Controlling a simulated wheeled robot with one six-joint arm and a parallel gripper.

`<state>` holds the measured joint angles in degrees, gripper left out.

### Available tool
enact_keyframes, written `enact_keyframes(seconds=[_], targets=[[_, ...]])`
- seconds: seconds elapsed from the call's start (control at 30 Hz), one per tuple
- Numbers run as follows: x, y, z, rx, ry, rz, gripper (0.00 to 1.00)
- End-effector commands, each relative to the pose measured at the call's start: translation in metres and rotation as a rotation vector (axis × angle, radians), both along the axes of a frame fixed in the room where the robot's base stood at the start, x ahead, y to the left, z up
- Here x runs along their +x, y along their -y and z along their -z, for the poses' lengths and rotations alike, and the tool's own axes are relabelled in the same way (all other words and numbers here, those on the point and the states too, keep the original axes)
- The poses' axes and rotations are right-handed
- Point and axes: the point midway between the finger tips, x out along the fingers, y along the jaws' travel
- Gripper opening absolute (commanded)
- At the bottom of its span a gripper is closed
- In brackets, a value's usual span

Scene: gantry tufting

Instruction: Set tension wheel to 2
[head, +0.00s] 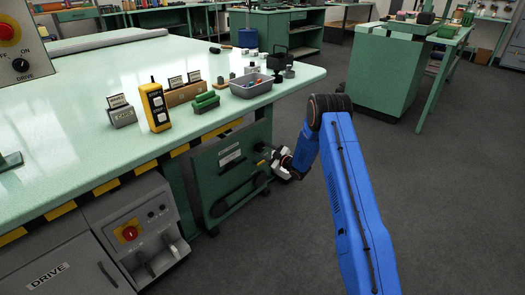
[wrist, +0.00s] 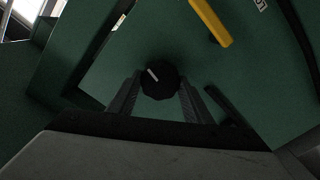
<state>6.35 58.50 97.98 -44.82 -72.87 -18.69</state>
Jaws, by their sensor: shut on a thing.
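In the wrist view a black round knob (wrist: 160,82) with a white pointer line sits on a green panel; I take it to be the tension wheel. The line points to the upper left. My gripper (wrist: 158,92) has its two fingers on either side of the knob and is shut on it. No number 2 is readable beside it. In the head view my gripper (head: 283,163) is at the right side of the green cabinet (head: 222,170) under the table; the knob is too small to tell there.
A yellow bar (wrist: 212,22) stands out from the panel close to the knob. The green table (head: 90,80) overhangs the cabinet and carries a yellow handset (head: 155,108) and a grey bin (head: 251,87). A control box with a red button (head: 129,233) is at left. Floor to the right is clear.

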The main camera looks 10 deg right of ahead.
Motion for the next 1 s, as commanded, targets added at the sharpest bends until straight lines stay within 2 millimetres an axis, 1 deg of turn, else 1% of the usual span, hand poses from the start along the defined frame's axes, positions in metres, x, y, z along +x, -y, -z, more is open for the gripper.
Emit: enact_keyframes(seconds=[0.3,0.33,0.37,0.4,0.77,0.87,1.0], targets=[[-0.001,0.0,0.001,0.0,-0.002,-0.001,0.23],[-0.001,0.0,0.001,0.0,-0.002,-0.001,0.48],[-0.001,0.0,0.001,0.0,-0.002,-0.001,0.55],[-0.001,0.0,0.001,0.0,-0.002,-0.001,0.64],[-0.002,0.002,0.001,0.0,-0.002,0.0,0.64],[-0.009,0.007,0.001,0.0,-0.002,0.001,0.64],[-0.027,0.021,0.001,0.001,-0.003,0.003,0.64]])
